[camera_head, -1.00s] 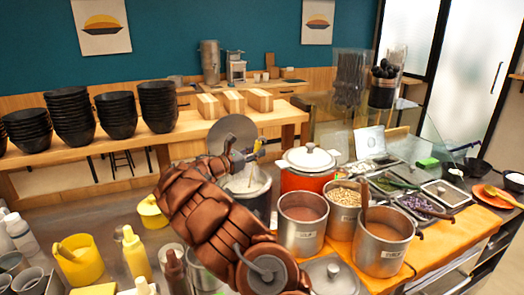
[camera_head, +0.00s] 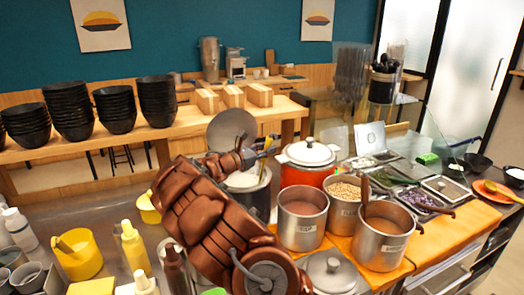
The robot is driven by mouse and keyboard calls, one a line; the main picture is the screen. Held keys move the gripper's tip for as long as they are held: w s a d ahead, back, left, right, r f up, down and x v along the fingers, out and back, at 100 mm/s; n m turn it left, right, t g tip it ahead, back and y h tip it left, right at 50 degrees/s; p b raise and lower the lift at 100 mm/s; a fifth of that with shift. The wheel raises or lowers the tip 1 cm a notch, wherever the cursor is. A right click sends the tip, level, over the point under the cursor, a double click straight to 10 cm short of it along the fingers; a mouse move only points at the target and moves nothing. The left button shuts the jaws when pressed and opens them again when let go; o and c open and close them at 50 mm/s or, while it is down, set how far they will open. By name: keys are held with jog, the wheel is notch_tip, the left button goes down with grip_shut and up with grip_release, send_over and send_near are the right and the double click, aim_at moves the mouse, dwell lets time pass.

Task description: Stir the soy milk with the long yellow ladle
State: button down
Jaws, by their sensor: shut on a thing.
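The soy milk pot (camera_head: 262,194) is a metal pot with white content (camera_head: 241,180), partly hidden behind my arm. My gripper (camera_head: 258,152) is above this pot and shut on the long yellow ladle (camera_head: 268,143). Only a short piece of the yellow handle shows at the gripper. The ladle's lower end is hidden, so I cannot tell how deep it is in the pot. A round grey lid (camera_head: 232,128) stands raised behind the pot.
A red pot with a white lid (camera_head: 307,155) stands close on the right. Metal pots of brown content (camera_head: 302,220) and beans (camera_head: 345,190) are in front of it. Yellow containers (camera_head: 80,257) and bottles (camera_head: 134,247) stand at left. Stacked black bowls (camera_head: 68,115) are behind.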

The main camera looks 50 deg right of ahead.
jog(key=shift+w+d, duration=0.35)
jog(key=shift+d, duration=0.05)
jog(key=shift+w+a+p, duration=0.4)
jog(key=shift+w+a, duration=0.3)
jog(key=shift+a, duration=0.25)
jog(key=shift+f, duration=0.15)
dwell(0.3)
